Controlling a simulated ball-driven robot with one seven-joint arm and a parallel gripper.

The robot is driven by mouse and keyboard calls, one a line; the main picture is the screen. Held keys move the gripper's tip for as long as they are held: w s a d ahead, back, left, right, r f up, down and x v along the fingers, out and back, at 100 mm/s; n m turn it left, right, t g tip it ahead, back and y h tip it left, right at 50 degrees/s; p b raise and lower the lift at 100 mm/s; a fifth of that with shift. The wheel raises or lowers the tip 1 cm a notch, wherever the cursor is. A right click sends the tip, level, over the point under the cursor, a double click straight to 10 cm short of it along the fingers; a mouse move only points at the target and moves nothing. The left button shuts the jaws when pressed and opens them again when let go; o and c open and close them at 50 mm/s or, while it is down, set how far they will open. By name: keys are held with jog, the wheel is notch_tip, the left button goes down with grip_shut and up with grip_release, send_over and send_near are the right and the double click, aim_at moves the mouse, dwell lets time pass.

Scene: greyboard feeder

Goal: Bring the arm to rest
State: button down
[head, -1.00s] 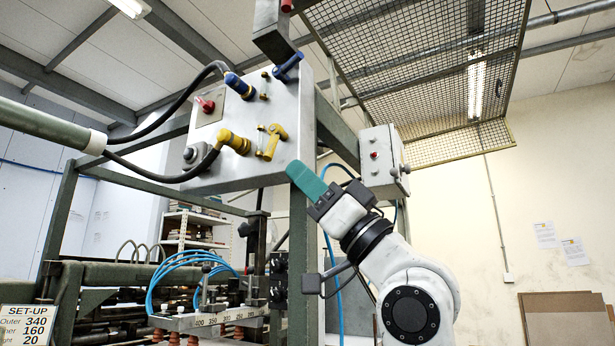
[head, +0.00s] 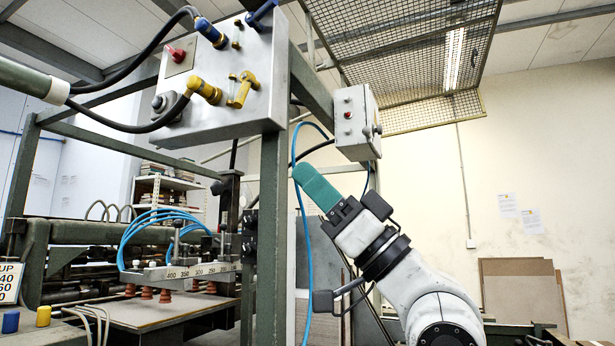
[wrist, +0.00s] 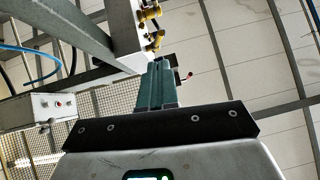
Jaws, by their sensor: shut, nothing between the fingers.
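My gripper (head: 316,186) has green-covered fingers pressed together, with nothing between them. In the head view it points up and to the left, just right of the green upright post and below the small switch box. My white arm slopes down to the lower right behind it. In the wrist view the green fingers (wrist: 158,84) point up the picture, side by side and shut, toward the ceiling. The fingers appear apart from the post and the boxes, but the depth between them is hard to tell.
A large grey control box (head: 222,85) with yellow and blue connectors hangs at upper left. The small switch box (head: 357,122) sits on the frame near my fingers. The green post (head: 271,240) and blue hose (head: 307,265) stand left of my arm. A mesh guard (head: 410,60) hangs overhead.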

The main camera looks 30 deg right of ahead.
dwell(0.4)
jog(key=w+f+m+h+p, duration=0.1)
jog(key=w+f+m+h, duration=0.3)
jog(key=f, duration=0.6)
jog(key=w+f+m+h+p, duration=0.2)
jog(key=w+f+m+h, duration=0.15)
jog(key=f+h, duration=0.4)
notch_tip(320, 180, down, 24)
jog(key=s+m+g+h+p, duration=0.1)
jog(key=s+g+h+p, duration=0.15)
jog(key=g, duration=0.35)
jog(key=s+d+f+g+h+p, duration=0.1)
jog(key=s+f+g, duration=0.2)
jog(key=s+f, duration=0.5)
jog(key=s+d+f+g+h+p, duration=0.1)
jog(key=s+f+g+h+p, duration=0.15)
jog(key=s+f, duration=0.55)
jog(key=s+d+f+g, duration=0.1)
jog(key=s+f+g, duration=0.2)
jog(key=s, duration=0.6)
jog(key=s+d+f+g+h, duration=0.1)
jog(key=s+f+g, duration=0.3)
jog(key=s+f, duration=0.3)
jog(key=shift+s+d+p, duration=0.3)
jog(key=shift+s+p, duration=0.1)
jog(key=shift+s, duration=0.45)
